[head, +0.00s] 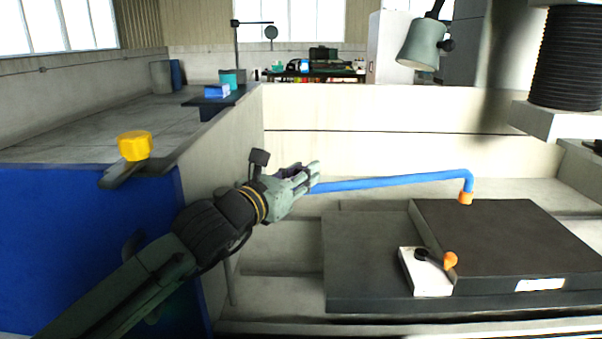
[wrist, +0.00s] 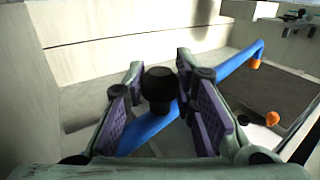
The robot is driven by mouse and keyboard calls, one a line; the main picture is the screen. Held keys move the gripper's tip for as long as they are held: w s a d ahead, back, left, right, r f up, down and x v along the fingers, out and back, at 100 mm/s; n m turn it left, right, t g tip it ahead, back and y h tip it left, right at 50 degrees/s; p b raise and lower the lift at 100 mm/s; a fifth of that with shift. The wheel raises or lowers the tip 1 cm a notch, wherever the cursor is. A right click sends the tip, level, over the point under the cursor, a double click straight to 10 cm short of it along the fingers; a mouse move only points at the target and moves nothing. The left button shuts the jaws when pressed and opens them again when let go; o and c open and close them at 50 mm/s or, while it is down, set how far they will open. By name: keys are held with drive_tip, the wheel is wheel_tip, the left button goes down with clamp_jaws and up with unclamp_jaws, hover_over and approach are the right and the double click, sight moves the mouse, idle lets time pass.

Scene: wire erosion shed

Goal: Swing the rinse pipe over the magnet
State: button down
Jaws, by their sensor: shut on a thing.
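The rinse pipe (head: 400,182) is a blue tube running right from my gripper and bending down to an orange nozzle (head: 466,198). In the head view the nozzle overlaps the far edge of the magnet (head: 500,235), a dark flat block with a lever with an orange knob (head: 450,260) at its front left. My gripper (head: 305,175) is at the pipe's left end. In the wrist view the pipe (wrist: 225,68) passes behind a round black knob (wrist: 158,90) between my fingers (wrist: 158,100). My gripper is shut on this knob; the finger contact is hard to see.
The magnet rests on a wider dark slab (head: 365,250) in a pale tank. The tank wall (head: 225,130) stands left of my gripper. A yellow knob (head: 134,146) sits on the ledge at left. A lamp (head: 421,45) and a black bellows column (head: 567,60) hang at upper right.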

drive_tip(key=c, duration=1.6)
unclamp_jaws()
drive_tip(key=shift+s, duration=0.15)
drive_tip(key=shift+o, duration=0.2)
drive_tip(key=v, duration=0.7)
drive_tip(key=shift+s, duration=0.15)
drive_tip(key=shift+a+f, duration=0.1)
drive_tip(key=shift+a, duration=0.05)
